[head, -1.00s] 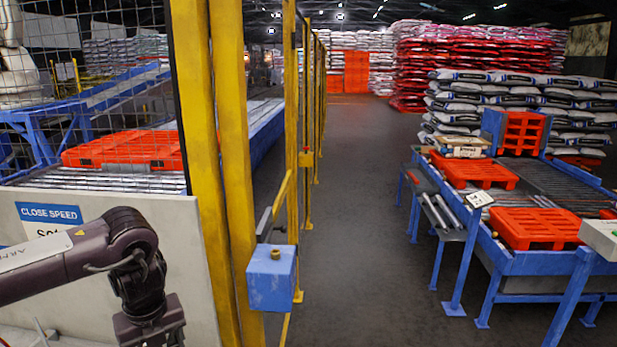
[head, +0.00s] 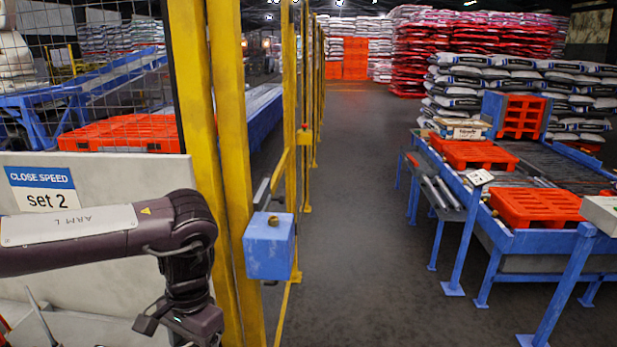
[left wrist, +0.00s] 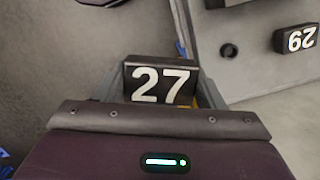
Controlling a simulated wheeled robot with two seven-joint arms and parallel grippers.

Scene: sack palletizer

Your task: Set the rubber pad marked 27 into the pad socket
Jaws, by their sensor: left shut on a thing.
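The rubber pad marked 27 (left wrist: 161,84) is a black block with white digits. In the left wrist view it sits between the fingers of my left gripper (left wrist: 160,97), which is shut on it. The digits read upright there. In the head view my left arm hangs in front of the pale panel (head: 110,180), and its gripper and the pad are out of sight below the frame. I cannot make out the pad socket for certain. My right gripper is in neither view.
Another black pad, marked 29 (left wrist: 295,38), shows upside down on a pale surface beside a round dark hole (left wrist: 229,50). Yellow posts (head: 228,150) and a blue box (head: 268,246) stand right of my arm. The grey aisle floor beyond is clear.

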